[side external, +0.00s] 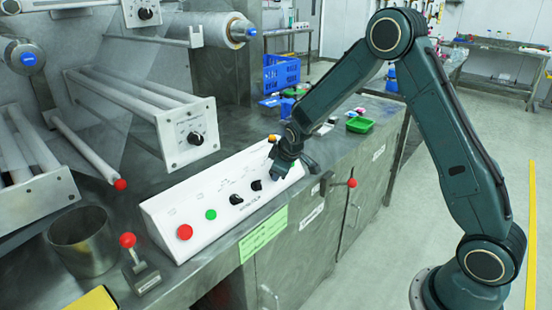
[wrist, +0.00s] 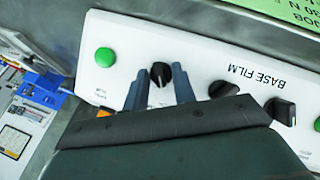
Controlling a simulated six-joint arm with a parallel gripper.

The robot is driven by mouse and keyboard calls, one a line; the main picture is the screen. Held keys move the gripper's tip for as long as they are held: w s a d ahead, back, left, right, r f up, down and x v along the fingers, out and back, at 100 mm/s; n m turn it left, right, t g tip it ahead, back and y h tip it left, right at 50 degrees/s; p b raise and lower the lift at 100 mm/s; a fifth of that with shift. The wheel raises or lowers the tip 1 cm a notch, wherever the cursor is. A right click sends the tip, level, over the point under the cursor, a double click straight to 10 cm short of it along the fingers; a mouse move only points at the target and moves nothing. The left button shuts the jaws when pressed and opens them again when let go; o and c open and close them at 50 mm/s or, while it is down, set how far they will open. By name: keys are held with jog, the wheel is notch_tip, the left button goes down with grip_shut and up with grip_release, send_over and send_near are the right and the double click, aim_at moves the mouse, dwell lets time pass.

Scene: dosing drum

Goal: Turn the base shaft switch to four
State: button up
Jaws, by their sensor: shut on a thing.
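The white control panel (side external: 215,200) carries black rotary switches. In the wrist view, my gripper (wrist: 161,76) has one finger on each side of a black switch (wrist: 160,72) beside a green button (wrist: 105,57), and is shut on it. The small print by this switch is upside down and too small to read, so I cannot tell its setting. In the side view, my gripper (side external: 279,168) is at the panel's right end and hides this switch. Two other black switches (side external: 236,199) (side external: 256,185) show to its left.
A red button (side external: 185,232) and a green button (side external: 211,215) sit at the panel's left. A roller unit (side external: 188,135) overhangs behind. A green tray (side external: 360,125) lies further right.

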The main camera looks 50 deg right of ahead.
jog(key=shift+n, duration=0.3)
jog(key=o, duration=0.6)
jog(key=shift+r, duration=0.1)
jog(key=shift+v, duration=6.8)
jog(key=shift+s+a, duration=0.1)
jog(key=shift+s, duration=0.05)
